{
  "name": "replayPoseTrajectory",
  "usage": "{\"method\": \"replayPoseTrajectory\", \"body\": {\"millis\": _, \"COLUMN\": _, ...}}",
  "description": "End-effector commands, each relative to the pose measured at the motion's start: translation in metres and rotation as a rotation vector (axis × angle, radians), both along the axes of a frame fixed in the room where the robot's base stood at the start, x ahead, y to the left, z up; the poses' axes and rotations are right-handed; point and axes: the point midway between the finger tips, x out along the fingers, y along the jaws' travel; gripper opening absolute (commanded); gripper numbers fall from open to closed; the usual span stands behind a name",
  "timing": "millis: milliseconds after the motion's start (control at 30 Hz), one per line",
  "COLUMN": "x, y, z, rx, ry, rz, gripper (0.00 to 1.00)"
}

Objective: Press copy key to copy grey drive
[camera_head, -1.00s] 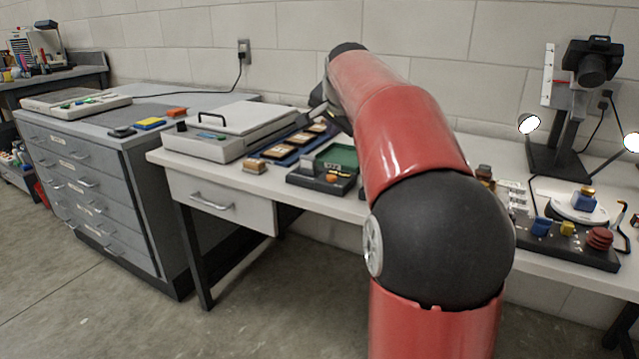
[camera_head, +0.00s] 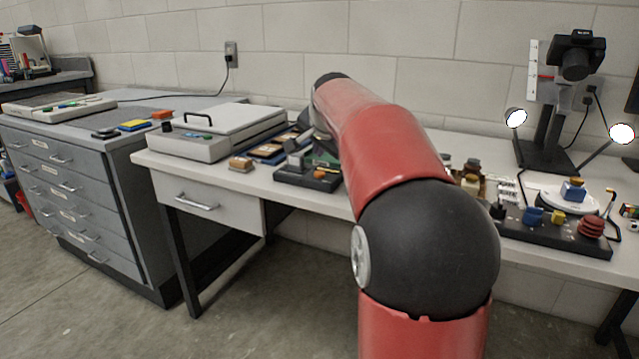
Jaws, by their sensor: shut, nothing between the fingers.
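A black desktop unit (camera_head: 290,180) with a green panel (camera_head: 326,158) stands on the white desk, left of my forearm. An orange key (camera_head: 319,174) is on its front right. A small grey block (camera_head: 295,160) shows at its left part; it may be the grey drive, but I cannot tell for sure. My gripper (camera_head: 311,124) is shut and empty, small and partly hidden behind my red arm, above and behind the unit. Its fingertips are not clear, and I cannot tell whether they touch anything.
A pale flatbed device (camera_head: 215,135) stands left of the unit, with a small tan block (camera_head: 240,164) in front. A blue tray (camera_head: 268,152) lies between. Right of my arm are a black board (camera_head: 545,232) and a lamp stand (camera_head: 545,150). Grey drawers (camera_head: 80,190) stand left.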

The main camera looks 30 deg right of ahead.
Motion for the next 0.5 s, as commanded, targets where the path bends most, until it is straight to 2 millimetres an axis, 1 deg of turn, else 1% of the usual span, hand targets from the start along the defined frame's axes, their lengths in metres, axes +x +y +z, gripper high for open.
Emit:
{"method": "replayPoseTrajectory", "body": {"millis": 33, "x": 0.000, "y": 0.000, "z": -0.011, "rx": 0.000, "ry": 0.000, "rz": 0.000, "gripper": 0.00}}
{"method": "replayPoseTrajectory", "body": {"millis": 200, "x": 0.000, "y": 0.000, "z": -0.022, "rx": 0.000, "ry": 0.001, "rz": -0.001, "gripper": 0.00}}
{"method": "replayPoseTrajectory", "body": {"millis": 500, "x": 0.000, "y": 0.000, "z": -0.024, "rx": 0.000, "ry": 0.001, "rz": -0.001, "gripper": 0.00}}
